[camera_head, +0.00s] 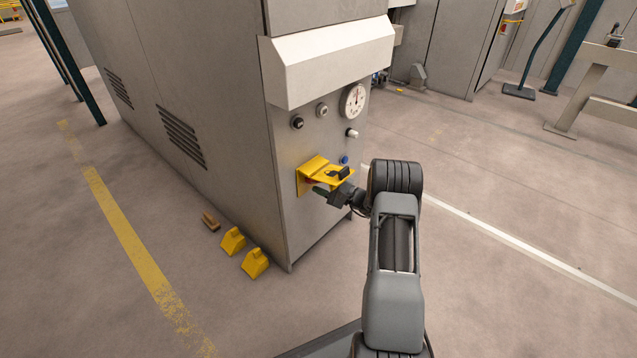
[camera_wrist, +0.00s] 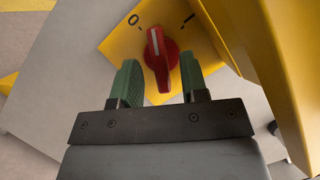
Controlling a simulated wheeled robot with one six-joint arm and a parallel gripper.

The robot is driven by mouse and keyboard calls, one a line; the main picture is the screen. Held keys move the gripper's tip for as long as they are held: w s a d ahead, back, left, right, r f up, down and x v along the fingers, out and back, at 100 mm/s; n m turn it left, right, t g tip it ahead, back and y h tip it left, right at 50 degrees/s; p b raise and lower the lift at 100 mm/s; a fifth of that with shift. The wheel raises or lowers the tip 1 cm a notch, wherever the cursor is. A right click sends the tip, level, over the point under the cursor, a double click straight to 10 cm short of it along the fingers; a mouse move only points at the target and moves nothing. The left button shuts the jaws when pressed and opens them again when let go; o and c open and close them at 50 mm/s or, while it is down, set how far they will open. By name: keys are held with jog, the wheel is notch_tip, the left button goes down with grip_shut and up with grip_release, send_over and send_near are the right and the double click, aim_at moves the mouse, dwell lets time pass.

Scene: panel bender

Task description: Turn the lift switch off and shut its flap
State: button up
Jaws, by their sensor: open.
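The lift switch is a red knob (camera_wrist: 161,62) on a yellow plate (camera_wrist: 120,43) marked 0 at left and I at right. Its white line points up and slightly left, nearer the 0 than the I. The yellow flap (camera_wrist: 290,60) stands open at the right of the wrist view. In the head view the flap (camera_head: 318,166) juts out from the cabinet front, and the knob is hidden. My gripper (camera_wrist: 160,76) is open, its green fingertips on either side of the knob's lower part; I cannot tell whether they touch it. It also shows in the head view (camera_head: 322,191), below the flap.
The grey cabinet (camera_head: 215,100) carries a dial gauge (camera_head: 354,100), a black knob (camera_head: 297,123) and a blue button (camera_head: 344,159) near the switch. Two yellow blocks (camera_head: 255,263) and a brown block (camera_head: 210,221) lie on the floor at left.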

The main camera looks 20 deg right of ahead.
jog(key=p+v, duration=0.3)
jog(key=v, duration=1)
